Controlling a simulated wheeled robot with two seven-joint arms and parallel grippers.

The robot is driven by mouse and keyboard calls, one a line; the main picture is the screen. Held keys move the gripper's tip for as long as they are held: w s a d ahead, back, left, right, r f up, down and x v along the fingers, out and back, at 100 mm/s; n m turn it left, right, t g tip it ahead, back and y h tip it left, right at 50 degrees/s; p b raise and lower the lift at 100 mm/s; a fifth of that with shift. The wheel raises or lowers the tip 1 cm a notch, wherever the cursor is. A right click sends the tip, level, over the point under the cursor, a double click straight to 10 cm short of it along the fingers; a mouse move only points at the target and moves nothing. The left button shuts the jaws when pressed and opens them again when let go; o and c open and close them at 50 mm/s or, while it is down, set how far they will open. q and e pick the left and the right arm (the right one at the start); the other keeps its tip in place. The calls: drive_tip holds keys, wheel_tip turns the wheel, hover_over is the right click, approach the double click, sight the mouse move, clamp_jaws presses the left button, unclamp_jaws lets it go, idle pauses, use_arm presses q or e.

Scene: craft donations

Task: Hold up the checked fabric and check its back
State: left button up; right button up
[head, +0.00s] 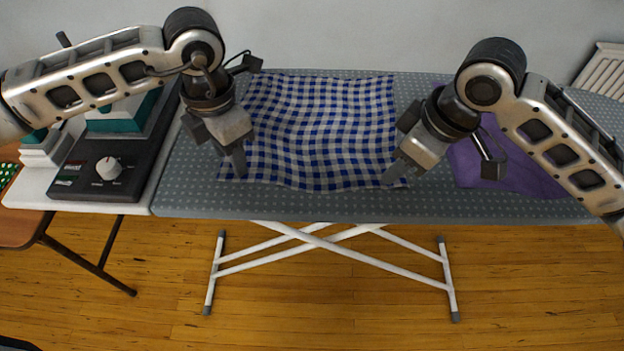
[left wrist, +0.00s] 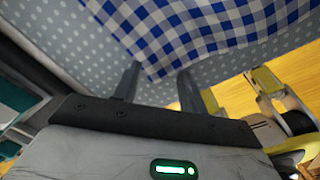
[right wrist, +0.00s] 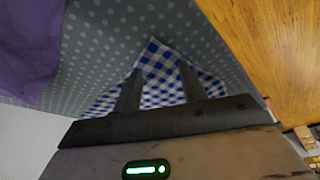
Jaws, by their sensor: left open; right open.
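The blue-and-white checked fabric (head: 318,130) lies spread and slightly rippled on the grey dotted ironing board (head: 300,204). My left gripper (head: 238,168) is open at the fabric's near left corner. In the left wrist view the fabric (left wrist: 190,35) reaches between the two fingers (left wrist: 157,85). My right gripper (head: 396,172) is open at the near right corner. In the right wrist view a corner of the fabric (right wrist: 160,62) shows between the open fingers (right wrist: 158,88). The fabric's underside is hidden.
A purple cloth (head: 500,165) lies on the board to the right of my right gripper. At left, a side table (head: 50,190) holds a black device with a white knob (head: 108,167) and teal-and-white items. A white radiator (head: 604,72) is at the back right.

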use_arm(q)
drive_tip(key=shift+f, duration=0.7)
use_arm(e)
drive_tip(key=shift+f, duration=0.7)
use_arm(q)
drive_tip(key=shift+f+b, duration=0.25)
drive_tip(key=shift+b, duration=0.05)
use_arm(e)
drive_tip(key=shift+f, duration=0.25)
use_arm(q)
drive_tip(key=shift+r, duration=0.1)
use_arm(e)
drive_tip(key=shift+r, duration=0.1)
drive_tip(key=shift+f, duration=0.2)
use_arm(q)
clamp_jaws()
use_arm(e)
clamp_jaws()
